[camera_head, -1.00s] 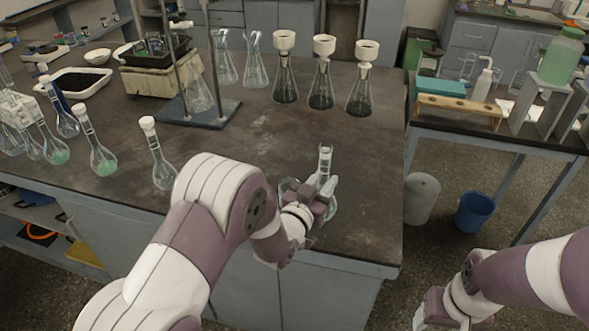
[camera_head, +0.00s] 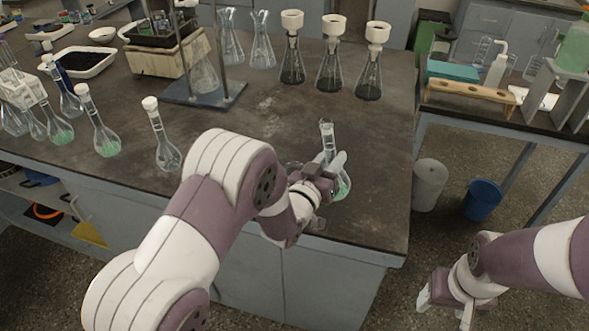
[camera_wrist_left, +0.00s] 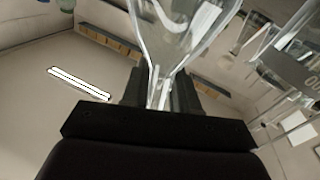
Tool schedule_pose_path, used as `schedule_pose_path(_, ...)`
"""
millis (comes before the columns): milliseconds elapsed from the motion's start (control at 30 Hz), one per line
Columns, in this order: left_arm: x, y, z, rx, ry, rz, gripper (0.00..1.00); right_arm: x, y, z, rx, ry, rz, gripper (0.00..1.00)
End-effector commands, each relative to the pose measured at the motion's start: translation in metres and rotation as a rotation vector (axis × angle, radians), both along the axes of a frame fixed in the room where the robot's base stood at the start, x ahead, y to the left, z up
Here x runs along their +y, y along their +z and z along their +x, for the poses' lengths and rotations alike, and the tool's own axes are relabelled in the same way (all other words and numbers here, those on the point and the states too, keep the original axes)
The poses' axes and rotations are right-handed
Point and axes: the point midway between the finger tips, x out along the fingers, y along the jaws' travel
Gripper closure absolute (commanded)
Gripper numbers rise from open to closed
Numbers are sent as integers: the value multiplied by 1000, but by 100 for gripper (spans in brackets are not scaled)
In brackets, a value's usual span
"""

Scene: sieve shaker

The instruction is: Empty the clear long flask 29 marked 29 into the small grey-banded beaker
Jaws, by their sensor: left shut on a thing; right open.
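My left gripper (camera_head: 334,166) is shut on the neck of a clear long-necked flask (camera_head: 327,134), which stands nearly upright near the table's front right. A little green stuff shows low in its bulb, and its mouth has no stopper. In the left wrist view the clear flask (camera_wrist_left: 185,35) fills the space beyond the jaws. I cannot read the number 29. My right gripper (camera_head: 448,306) is open and empty, low beyond the table's right edge.
Stoppered flasks (camera_head: 160,135) stand along the left of the dark table (camera_head: 265,135). A stand with a dark base (camera_head: 205,97) and funnel-topped flasks (camera_head: 331,70) stand behind. The middle is clear. A blue bin (camera_head: 483,200) is on the floor at right.

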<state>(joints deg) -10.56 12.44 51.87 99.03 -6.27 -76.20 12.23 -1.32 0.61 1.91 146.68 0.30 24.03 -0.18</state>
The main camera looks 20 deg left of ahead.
Motion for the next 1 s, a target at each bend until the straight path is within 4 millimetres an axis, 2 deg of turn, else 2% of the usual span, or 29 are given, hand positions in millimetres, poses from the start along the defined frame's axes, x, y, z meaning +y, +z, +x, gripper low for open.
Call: schedule_pose_path(1000, 3, -13, 0, 14, -2, -508, 100, 0, -24, 0, 0, 0, 0, 34)
